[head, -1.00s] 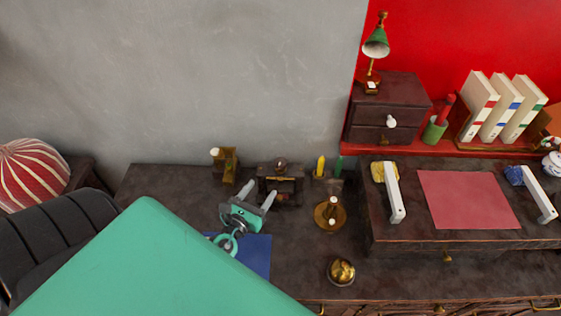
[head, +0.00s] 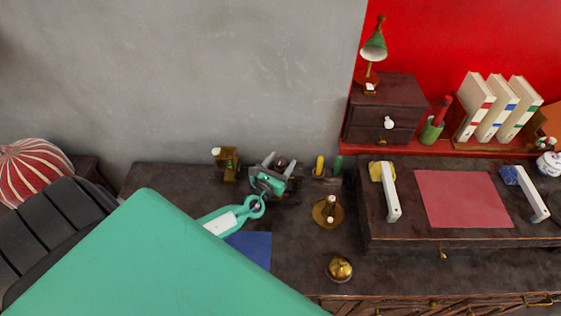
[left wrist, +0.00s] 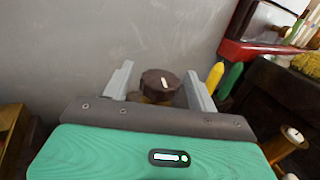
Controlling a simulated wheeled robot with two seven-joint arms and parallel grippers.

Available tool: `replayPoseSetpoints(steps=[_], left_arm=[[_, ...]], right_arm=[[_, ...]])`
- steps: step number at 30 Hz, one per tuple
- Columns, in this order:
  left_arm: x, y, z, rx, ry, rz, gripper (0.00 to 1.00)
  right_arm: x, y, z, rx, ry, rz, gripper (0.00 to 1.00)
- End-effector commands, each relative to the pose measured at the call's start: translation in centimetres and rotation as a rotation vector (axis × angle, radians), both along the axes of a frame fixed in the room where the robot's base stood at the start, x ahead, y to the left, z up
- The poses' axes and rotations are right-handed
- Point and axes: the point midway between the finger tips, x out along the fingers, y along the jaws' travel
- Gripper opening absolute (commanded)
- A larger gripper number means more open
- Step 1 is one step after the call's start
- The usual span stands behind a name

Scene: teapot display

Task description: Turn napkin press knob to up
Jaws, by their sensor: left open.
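The napkin press (head: 288,196) is a small dark stand on the desk, mostly hidden behind my left gripper. Its round dark brown knob (head: 281,162) shows at the top; in the left wrist view the knob (left wrist: 160,86) has a short white mark on its face, slanted. My left gripper (head: 280,161) is open, with its grey fingers on either side of the knob. In the left wrist view the gripper (left wrist: 159,70) shows a gap left of the knob; the right finger is closer, and contact cannot be told. My right gripper is not in view.
A brass and dark holder (head: 226,165) stands left of the press. Yellow and green pieces (head: 320,166) stand close on its right. A brass candlestick-like piece (head: 328,212) and a brass bell (head: 340,269) stand nearer the front. A blue mat (head: 252,247) lies below the gripper.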

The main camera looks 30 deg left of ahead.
Motion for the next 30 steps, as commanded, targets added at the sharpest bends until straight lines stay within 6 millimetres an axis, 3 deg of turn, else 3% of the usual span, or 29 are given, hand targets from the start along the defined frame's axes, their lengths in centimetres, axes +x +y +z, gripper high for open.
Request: replayPoseSetpoints(steps=[8,15,21,30], left_arm=[[0.1,0.0,0.0,0.0,0.0,0.0,0.58],[0.1,0.0,0.0,0.001,0.0,0.0,0.14],[0.1,-0.1,0.2,-0.001,-0.001,0.025,0.15],[0.2,-0.1,0.2,-0.004,-0.003,0.209,0.15]], right_arm=[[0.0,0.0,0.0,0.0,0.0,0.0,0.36],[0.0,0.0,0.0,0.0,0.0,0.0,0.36],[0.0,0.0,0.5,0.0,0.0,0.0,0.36],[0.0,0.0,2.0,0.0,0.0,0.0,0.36]])
